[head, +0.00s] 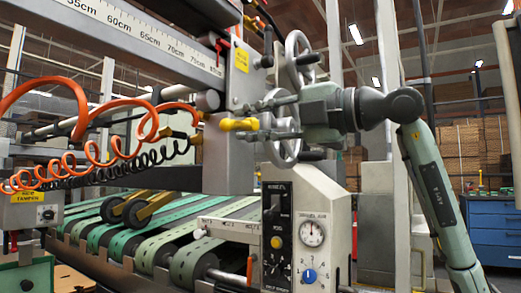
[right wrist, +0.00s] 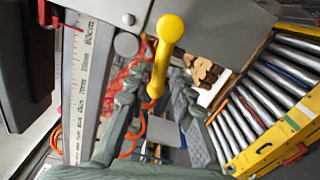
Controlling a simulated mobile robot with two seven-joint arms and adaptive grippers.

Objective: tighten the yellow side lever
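The yellow side lever (head: 238,124) sticks out from the grey machine block (head: 228,160) in the head view. In the right wrist view the lever (right wrist: 163,58) has a round knob at its upper end and a narrower shaft below. My right gripper (head: 260,118) is just right of the lever, pointing left toward it. In the right wrist view its two fingers (right wrist: 155,88) are spread apart, with the lever's shaft showing in the gap. I cannot tell whether either finger touches the lever. My left gripper is not in view.
Two grey handwheels (head: 298,58) stand close around my right gripper. A control box with a gauge (head: 311,233) is below. Orange coiled hoses (head: 75,120) hang at left. Green conveyor belts (head: 150,230) run beneath. A yellow-edged roller conveyor (right wrist: 265,105) shows in the right wrist view.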

